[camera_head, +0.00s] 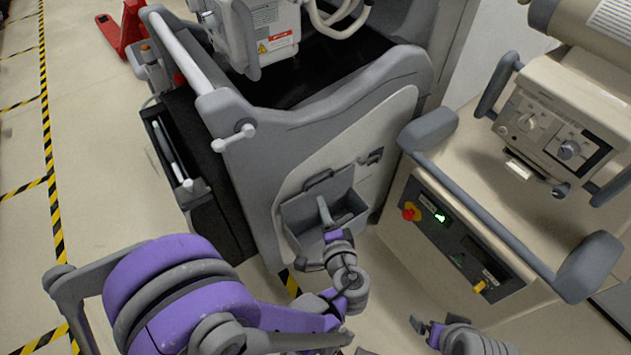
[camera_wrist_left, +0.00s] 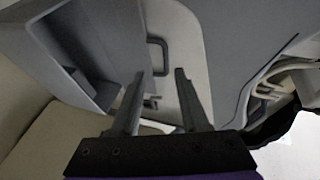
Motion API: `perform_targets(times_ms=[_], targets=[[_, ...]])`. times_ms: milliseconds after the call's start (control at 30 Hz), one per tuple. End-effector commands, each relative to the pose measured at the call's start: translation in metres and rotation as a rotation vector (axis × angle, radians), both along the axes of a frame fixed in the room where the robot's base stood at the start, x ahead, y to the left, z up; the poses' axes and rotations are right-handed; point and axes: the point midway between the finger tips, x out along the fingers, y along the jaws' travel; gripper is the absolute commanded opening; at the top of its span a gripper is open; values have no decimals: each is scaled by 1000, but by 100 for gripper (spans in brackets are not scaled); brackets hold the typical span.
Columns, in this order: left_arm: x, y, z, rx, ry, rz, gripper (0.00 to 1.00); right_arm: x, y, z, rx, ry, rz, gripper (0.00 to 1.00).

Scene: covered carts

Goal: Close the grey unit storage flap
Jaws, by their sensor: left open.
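The grey unit (camera_head: 330,140) stands in the middle of the head view with a pale front panel. Its storage flap (camera_head: 296,222) is tilted out, and the open pocket behind it shows. In the left wrist view the flap (camera_wrist_left: 45,50) fills the upper left. My left gripper (camera_head: 318,238) is open and empty, with one finger overlapping the pocket in the head view. In the left wrist view its two fingers (camera_wrist_left: 160,75) are apart, beside the flap's edge; contact cannot be told. My right gripper (camera_head: 425,326) is at the bottom, with its jaws unclear.
A beige unit (camera_head: 400,230) with a control panel, red knob and grey handles stands close on the right. Open floor lies at the left.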

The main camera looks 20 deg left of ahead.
Motion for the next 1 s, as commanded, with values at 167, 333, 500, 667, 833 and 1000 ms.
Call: perform_targets(times_ms=[167, 333, 500, 667, 833, 1000], targets=[[6, -13, 5, 53, -44, -34, 45, 0, 0, 2, 0, -1, 0, 100], [22, -2, 0, 56, -45, -30, 45, 0, 0, -2, 0, 1, 0, 100], [51, 15, -8, 55, -44, -28, 45, 1, 0, -7, 0, 2, 0, 100], [75, 28, -14, 54, -43, -29, 45, 1, 0, -10, 0, 3, 0, 100], [91, 36, -18, 53, -43, -31, 45, 1, 0, -13, 0, 4, 0, 100], [96, 38, -19, 53, -44, -33, 45, 1, 0, -13, 0, 4, 0, 100]])
